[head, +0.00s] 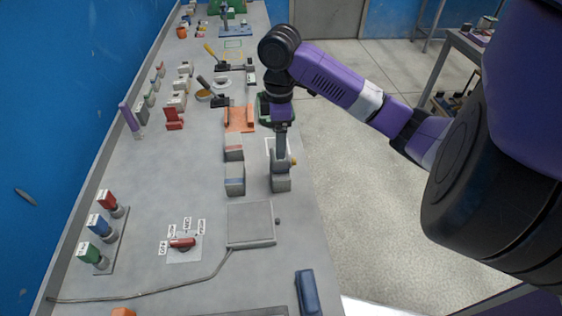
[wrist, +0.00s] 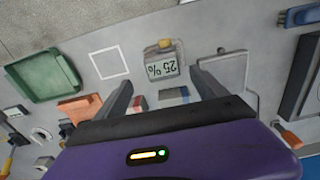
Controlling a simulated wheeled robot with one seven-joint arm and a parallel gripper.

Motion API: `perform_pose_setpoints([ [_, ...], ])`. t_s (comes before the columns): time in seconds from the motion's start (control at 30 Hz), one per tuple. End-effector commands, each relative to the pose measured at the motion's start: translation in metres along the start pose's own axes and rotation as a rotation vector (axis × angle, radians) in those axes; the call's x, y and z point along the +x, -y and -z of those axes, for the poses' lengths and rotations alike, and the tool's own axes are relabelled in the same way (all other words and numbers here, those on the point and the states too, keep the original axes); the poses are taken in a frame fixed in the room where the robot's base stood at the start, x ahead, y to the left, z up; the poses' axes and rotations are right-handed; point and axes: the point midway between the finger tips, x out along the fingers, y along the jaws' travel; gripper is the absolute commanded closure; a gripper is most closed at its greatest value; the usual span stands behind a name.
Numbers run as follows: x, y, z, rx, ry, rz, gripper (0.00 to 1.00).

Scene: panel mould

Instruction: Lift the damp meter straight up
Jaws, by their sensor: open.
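The damp meter (head: 280,184) is a small grey box with an orange-yellow knob, on the grey bench near its right edge in the head view. In the wrist view the damp meter (wrist: 157,66) shows a display reading 25%, upside down. My gripper (head: 281,155) points down at the meter, and its fingers partly hide it in the head view. In the wrist view my gripper (wrist: 161,79) is open, with one finger to each side of the meter and a gap between. I cannot tell how far down the fingers reach beside it.
Two grey blocks, one red-striped (head: 234,146) and one blue-striped (head: 235,180), stand left of the meter. A white square outline (wrist: 109,63) and a green tray (wrist: 45,77) are nearby.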

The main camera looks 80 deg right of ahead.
Motion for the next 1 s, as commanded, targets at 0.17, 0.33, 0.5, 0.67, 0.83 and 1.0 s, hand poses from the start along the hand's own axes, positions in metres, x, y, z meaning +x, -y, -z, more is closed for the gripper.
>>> perform_pose_setpoints([
  [0.17, 0.011, 0.003, -0.004, -0.017, 0.019, 0.012, 0.18],
  [0.33, 0.027, 0.004, -0.004, -0.016, 0.017, 0.012, 0.18],
  [0.5, 0.045, 0.005, -0.005, -0.014, 0.020, 0.011, 0.18],
  [0.67, 0.068, 0.005, -0.004, -0.014, 0.018, 0.010, 0.18],
  [0.83, 0.078, 0.005, -0.004, -0.015, 0.017, 0.008, 0.18],
  [1.0, 0.078, 0.005, -0.004, -0.016, 0.017, 0.008, 0.18],
])
